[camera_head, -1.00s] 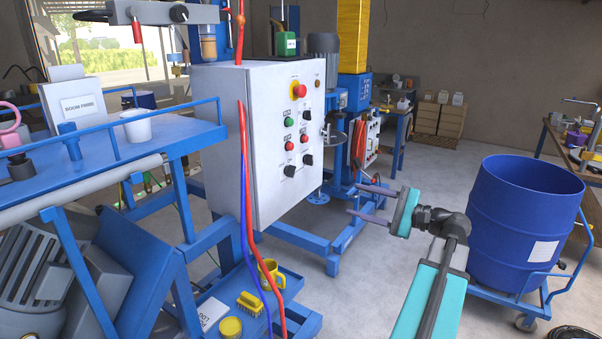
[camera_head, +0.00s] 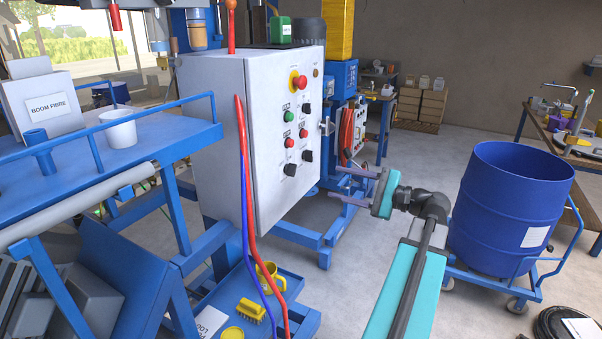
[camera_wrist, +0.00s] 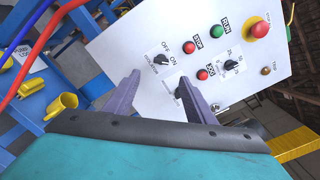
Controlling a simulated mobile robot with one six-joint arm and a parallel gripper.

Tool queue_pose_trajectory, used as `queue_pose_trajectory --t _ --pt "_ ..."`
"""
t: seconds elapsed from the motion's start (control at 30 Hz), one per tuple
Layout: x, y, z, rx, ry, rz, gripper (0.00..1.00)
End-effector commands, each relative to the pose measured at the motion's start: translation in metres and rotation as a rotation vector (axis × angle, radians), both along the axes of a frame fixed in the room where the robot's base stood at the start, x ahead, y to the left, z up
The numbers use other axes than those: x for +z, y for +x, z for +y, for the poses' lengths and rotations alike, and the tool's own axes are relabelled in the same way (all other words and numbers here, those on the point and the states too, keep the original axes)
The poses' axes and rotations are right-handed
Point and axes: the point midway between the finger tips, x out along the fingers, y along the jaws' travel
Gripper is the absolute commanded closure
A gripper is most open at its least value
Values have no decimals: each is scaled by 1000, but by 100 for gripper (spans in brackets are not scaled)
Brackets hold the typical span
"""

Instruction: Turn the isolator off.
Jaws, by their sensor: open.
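The isolator is a black rotary knob (camera_head: 290,170) low on the front of a white control cabinet (camera_head: 220,110). In the wrist view the isolator knob (camera_wrist: 161,59) sits on a white plate marked OFF and ON; its exact pointing is too small to read surely. My gripper (camera_head: 335,182) is open and empty, to the right of the cabinet front and apart from it. In the wrist view the fingers (camera_wrist: 163,78) point at the panel, with the isolator just beyond and between the tips. Another black knob (camera_wrist: 180,92) is partly hidden by a finger.
Red and green buttons, a selector knob (camera_head: 306,107) and a red emergency stop (camera_head: 299,82) crowd the same panel. Red and blue cables (camera_head: 246,190) hang along the cabinet's edge. A blue drum (camera_head: 510,210) on a trolley stands right. Open floor lies between.

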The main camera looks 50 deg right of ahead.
Motion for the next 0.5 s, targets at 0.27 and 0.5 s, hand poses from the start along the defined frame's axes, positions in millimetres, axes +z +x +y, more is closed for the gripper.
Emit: queue_pose_trajectory --t 0.27,0.5 --pt "0 -9 -9 -20 0 0 50" --pt "1 -2 -10 -26 1 0 50"
